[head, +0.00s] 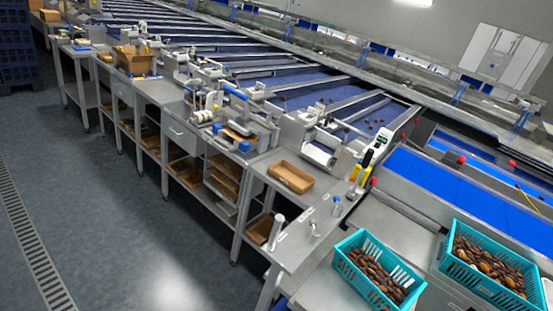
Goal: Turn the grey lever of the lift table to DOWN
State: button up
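I cannot make out a grey lever or a DOWN marking in the head view. I also cannot tell which surface is the lift table. A grey metal surface (405,222) at the lower right bears two teal crates. The left crate (352,276) and the right crate (468,277) both hold brown dates. My gripper does not show in this view, so its state is hidden.
A steel workbench (300,238) with a brown tray (290,177) runs diagonally toward the far left. A blue conveyor belt (440,183) lies at the right. Dark blue crates (17,45) are stacked at the far left. The grey floor (110,215) is open at the left.

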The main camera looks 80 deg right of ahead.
aim_at(313, 238)
jog(key=i, duration=2.15)
jog(key=z, duration=3.3)
jog(key=i, duration=1.05)
